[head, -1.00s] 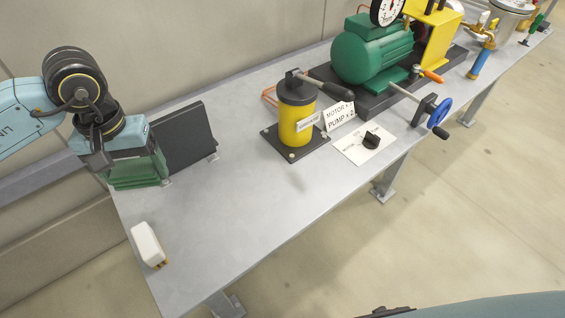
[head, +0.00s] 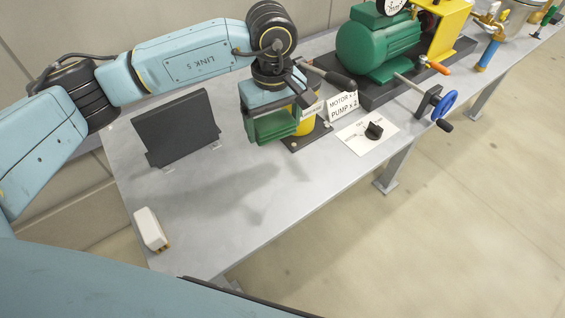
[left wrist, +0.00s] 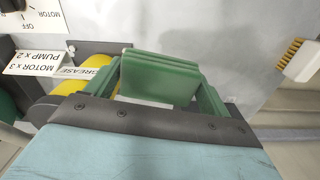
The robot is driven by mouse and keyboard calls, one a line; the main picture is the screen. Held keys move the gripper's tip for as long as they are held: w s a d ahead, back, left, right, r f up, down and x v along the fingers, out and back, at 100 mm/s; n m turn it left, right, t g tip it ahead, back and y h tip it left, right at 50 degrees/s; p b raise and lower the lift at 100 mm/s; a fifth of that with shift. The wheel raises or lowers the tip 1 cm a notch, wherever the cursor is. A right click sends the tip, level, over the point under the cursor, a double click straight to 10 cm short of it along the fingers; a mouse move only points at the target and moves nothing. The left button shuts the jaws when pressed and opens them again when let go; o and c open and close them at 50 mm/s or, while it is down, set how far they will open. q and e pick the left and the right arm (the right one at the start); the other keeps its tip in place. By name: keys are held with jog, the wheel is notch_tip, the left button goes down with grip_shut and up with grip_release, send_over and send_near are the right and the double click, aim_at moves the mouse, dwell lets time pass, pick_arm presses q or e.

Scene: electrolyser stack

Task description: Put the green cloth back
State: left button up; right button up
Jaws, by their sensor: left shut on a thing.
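In the left wrist view the cloth (left wrist: 160,78) hangs just beyond the gripper's dark edge. My right gripper is not in view.
A black upright holder (head: 176,128) stands at the bench's left back. A white brush (head: 151,229) lies near the left front edge. A dial card (head: 367,134) and green motor (head: 378,48) are right. The bench middle-left is bare.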

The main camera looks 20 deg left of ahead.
pick_arm(q)
jog(key=shift+w+d+n, duration=0.15)
jog(key=shift+d+n, duration=0.3)
jog(key=shift+n, duration=0.15)
jog(key=shift+d+f, duration=0.2)
jog(key=shift+f, duration=0.1)
jog(key=shift+n, duration=0.3)
notch_tip(320, 180, down, 6)
jog(key=shift+r+b, duration=0.2)
jog(key=shift+b, duration=0.3)
notch_tip(320, 180, down, 4)
jog(key=shift+w+f+b, duration=0.1)
jog(key=shift+b, duration=0.25)
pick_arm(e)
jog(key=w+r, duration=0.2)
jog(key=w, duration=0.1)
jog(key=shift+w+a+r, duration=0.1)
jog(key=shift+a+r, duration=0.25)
pick_arm(q)
jog(key=shift+f, duration=0.1)
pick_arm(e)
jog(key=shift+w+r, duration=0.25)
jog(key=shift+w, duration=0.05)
pick_arm(q)
jog(key=o, duration=0.8)
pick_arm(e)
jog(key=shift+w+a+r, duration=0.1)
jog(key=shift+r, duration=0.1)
